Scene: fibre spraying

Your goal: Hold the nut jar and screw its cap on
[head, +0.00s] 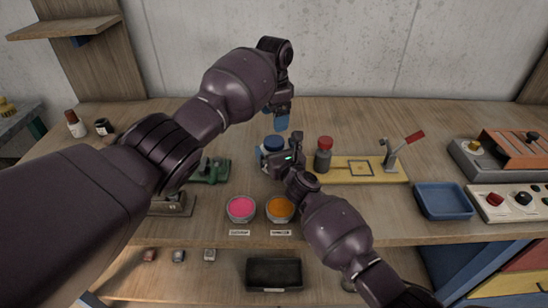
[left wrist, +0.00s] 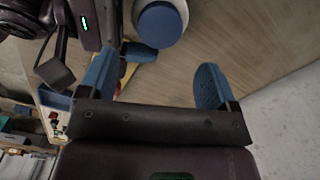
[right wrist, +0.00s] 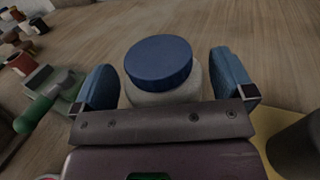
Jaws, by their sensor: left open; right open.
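The nut jar (right wrist: 150,98) is a pale jar with a blue cap (right wrist: 158,60) sitting on its top. I cannot tell whether the cap is screwed tight. In the head view the cap (head: 273,142) shows behind my right gripper (head: 278,148), which hides most of the jar. In the right wrist view my right gripper (right wrist: 167,84) is open, its blue fingers on either side of the jar, apparently without clamping it. My left gripper (head: 282,120) is open and empty above and behind the jar. In the left wrist view the cap (left wrist: 160,23) lies beyond the left gripper's fingers (left wrist: 155,83).
A red-capped dark bottle (head: 324,155) stands right of the jar on a yellow board (head: 365,168) with a lever clamp. A green device (head: 212,170) is to the left. Pink (head: 240,208) and orange (head: 280,208) bowls are in front. A blue tray (head: 443,201) lies right. The table behind is clear.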

